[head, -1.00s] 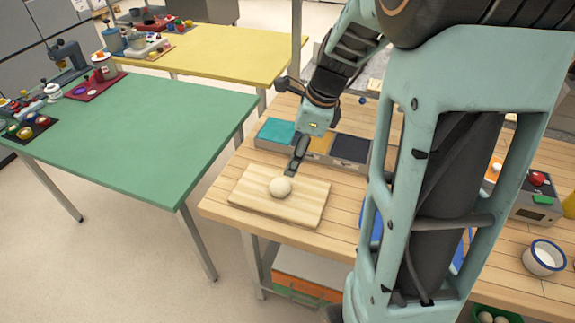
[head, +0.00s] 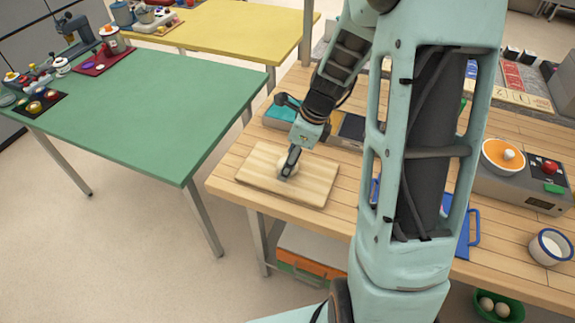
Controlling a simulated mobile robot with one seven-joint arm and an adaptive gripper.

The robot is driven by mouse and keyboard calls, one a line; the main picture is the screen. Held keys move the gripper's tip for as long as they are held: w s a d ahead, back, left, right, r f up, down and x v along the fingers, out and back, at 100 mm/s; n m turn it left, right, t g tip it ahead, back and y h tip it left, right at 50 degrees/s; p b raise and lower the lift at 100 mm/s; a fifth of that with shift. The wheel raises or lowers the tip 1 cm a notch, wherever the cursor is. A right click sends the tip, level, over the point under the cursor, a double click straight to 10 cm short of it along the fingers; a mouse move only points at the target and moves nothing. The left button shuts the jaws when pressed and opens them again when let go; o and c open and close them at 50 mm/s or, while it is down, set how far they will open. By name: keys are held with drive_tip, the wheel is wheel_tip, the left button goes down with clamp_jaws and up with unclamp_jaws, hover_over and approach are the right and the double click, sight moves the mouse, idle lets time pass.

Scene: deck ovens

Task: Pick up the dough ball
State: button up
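The pale dough ball (head: 281,163) sits on a light wooden cutting board (head: 312,188) near the left end of the wooden table. My gripper (head: 287,172) points down at the ball, and its dark finger covers much of the ball in the head view. Only parts of the ball show around the finger. I cannot tell whether the fingers touch the ball, or whether they are open or shut.
Teal (head: 283,112) and dark (head: 352,128) trays lie behind the board. At right are a scale with an orange dish (head: 500,157), a white bowl with a blue rim (head: 549,247) and a blue-handled item (head: 468,230). A green table (head: 150,115) stands at left, across a gap.

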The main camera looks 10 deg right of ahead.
drive_tip(key=shift+f, duration=0.2)
drive_tip(key=c, duration=1.2)
drive_tip(key=shift+r, duration=0.1)
drive_tip(key=shift+c, duration=0.2)
